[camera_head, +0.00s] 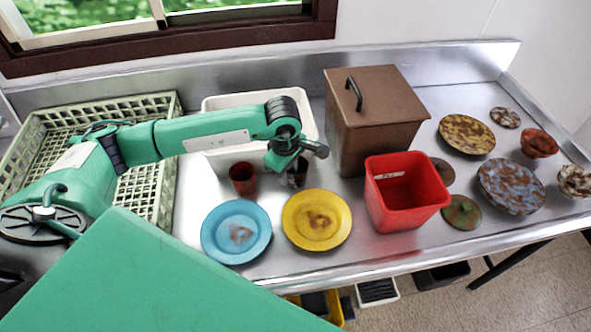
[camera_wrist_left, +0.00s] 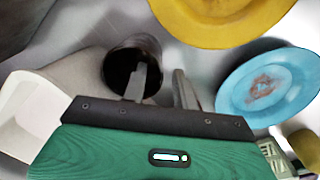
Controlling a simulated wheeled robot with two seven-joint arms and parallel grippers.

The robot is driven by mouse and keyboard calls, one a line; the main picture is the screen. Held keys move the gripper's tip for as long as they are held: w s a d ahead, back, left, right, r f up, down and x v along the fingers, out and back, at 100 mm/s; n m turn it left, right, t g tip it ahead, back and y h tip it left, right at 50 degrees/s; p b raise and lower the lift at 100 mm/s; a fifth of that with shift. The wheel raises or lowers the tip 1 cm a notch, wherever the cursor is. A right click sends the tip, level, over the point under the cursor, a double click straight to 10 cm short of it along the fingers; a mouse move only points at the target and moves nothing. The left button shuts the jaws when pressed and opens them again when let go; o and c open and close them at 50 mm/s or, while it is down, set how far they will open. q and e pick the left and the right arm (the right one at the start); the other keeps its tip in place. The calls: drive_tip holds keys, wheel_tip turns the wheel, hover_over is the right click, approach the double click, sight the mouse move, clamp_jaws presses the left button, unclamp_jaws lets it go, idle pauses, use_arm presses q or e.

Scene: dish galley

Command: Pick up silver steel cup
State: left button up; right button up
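The silver steel cup (camera_head: 298,174) stands on the steel counter, partly hidden behind my left gripper in the head view. In the left wrist view the cup (camera_wrist_left: 121,66) shows its dark open mouth. My left gripper (camera_wrist_left: 160,75) is open, with a clear gap between its fingers. One finger overlaps the cup's mouth and the other is to the right, outside the rim. I cannot tell whether either finger touches the cup. In the head view my left gripper (camera_head: 300,160) is right above the cup. My right gripper is not in view.
A reddish-brown cup (camera_head: 243,178) stands close left of the steel cup. A white bin (camera_head: 313,122) is behind, a blue plate (camera_head: 215,240) and yellow plate (camera_head: 330,237) in front. A red container (camera_head: 420,210) and brown box (camera_head: 380,85) stand right. A dish rack (camera_head: 172,150) is left.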

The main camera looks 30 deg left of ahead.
use_arm(q)
drive_tip(key=shift+f, duration=0.45)
drive_tip(key=shift+c, duration=0.2)
clamp_jaws()
drive_tip(key=shift+r, duration=0.1)
